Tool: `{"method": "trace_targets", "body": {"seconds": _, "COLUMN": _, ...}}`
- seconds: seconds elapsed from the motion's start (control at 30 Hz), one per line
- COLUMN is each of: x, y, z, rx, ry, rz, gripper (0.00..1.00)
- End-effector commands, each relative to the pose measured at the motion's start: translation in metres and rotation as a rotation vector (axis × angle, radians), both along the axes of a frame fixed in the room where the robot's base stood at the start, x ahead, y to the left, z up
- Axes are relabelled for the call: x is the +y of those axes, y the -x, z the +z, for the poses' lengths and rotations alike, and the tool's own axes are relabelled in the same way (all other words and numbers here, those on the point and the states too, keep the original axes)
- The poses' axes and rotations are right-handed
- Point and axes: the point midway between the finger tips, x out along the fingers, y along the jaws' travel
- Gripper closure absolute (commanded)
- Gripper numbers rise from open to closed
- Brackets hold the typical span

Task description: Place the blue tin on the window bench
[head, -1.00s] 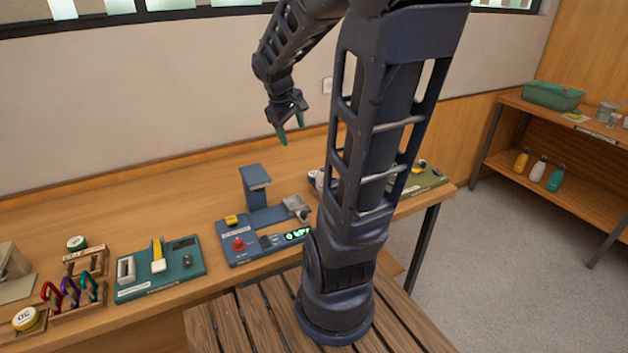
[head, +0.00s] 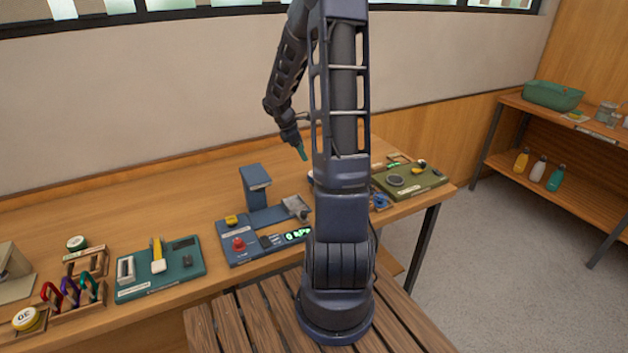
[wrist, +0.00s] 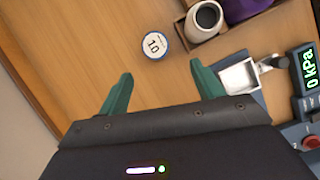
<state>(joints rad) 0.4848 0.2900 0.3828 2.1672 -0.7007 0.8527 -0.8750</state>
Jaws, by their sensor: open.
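A small round tin with a white lid marked 10 and a blue rim (wrist: 155,46) stands on the wooden surface in the wrist view, just beyond my fingertips. It appears to be the blue tin; in the head view I cannot make it out, as my arm covers that area. My gripper (wrist: 163,84) is open and empty, its green fingers apart, with bare wood between them. In the head view my gripper (head: 302,152) points down above the back of the long wooden bench (head: 180,220) under the window.
A blue press station (head: 262,225) with a lit display, a teal tool board (head: 160,275) and an olive tray (head: 410,180) stand on the bench. The wrist view shows a white cup (wrist: 204,18) in a wooden holder near the tin. Shelves (head: 565,190) stand at right.

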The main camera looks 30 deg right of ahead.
Motion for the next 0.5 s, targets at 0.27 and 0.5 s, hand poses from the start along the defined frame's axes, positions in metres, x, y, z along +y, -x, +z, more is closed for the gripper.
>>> {"method": "trace_targets", "body": {"seconds": 0.27, "x": -0.012, "y": -0.015, "z": -0.031, "rx": 0.054, "ry": -0.017, "rz": 0.092, "gripper": 0.34}}
{"method": "trace_targets", "body": {"seconds": 0.5, "x": -0.023, "y": -0.013, "z": -0.058, "rx": 0.060, "ry": -0.019, "rz": 0.096, "gripper": 0.34}}
